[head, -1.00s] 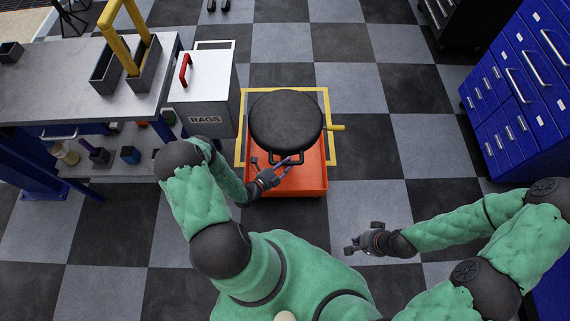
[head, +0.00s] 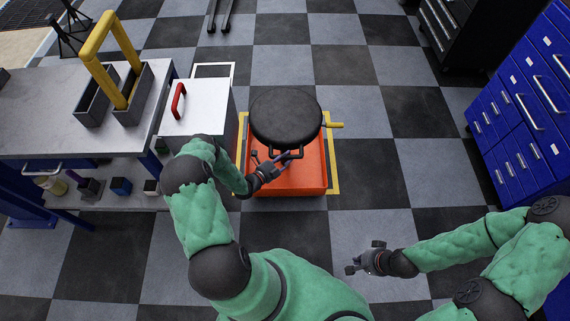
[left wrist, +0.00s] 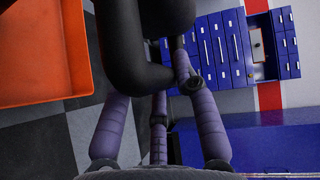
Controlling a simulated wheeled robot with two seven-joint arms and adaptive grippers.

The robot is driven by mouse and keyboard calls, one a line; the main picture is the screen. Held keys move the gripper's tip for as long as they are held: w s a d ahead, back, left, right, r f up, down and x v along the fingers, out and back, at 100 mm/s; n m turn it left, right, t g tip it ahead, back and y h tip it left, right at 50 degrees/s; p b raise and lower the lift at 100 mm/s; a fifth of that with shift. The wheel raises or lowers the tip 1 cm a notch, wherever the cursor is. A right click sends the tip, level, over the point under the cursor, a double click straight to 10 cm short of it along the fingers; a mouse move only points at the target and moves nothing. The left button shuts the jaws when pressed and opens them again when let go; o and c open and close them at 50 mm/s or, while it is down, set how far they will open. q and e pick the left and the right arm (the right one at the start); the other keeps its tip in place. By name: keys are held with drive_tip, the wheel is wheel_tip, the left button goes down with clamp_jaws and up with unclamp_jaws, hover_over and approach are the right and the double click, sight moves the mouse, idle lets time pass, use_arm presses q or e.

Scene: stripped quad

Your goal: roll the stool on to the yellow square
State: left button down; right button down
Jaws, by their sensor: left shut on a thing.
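The stool has a round black seat (head: 286,116) over an orange tray base (head: 290,181). A black loop handle (head: 297,154) sticks out on its near side. My left gripper (head: 281,162) is shut on this handle; in the left wrist view its purple fingers (left wrist: 186,72) close by the dark bar. The yellow square (head: 333,170) is an outline on the floor. It shows along both sides of the stool and at its near corners; the tray's near edge lies about level with the near line. The seat hides much of the far line. My right gripper (head: 364,258) is open and empty over the floor.
A white rags bin with a red handle (head: 178,101) stands close left of the stool, by a workbench (head: 40,105). Blue drawer cabinets (head: 520,130) stand at the right. The checkered floor between is clear.

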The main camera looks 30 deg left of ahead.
use_arm(q)
drive_tip(key=shift+w+a, duration=0.1)
drive_tip(key=shift+w, duration=0.1)
drive_tip(key=c, duration=0.9)
unclamp_jaws()
drive_tip(key=shift+c, duration=0.2)
drive_tip(key=f+v, duration=0.1)
drive_tip(key=v, duration=0.6)
drive_tip(key=shift+s+r, duration=0.3)
drive_tip(key=shift+r, duration=0.2)
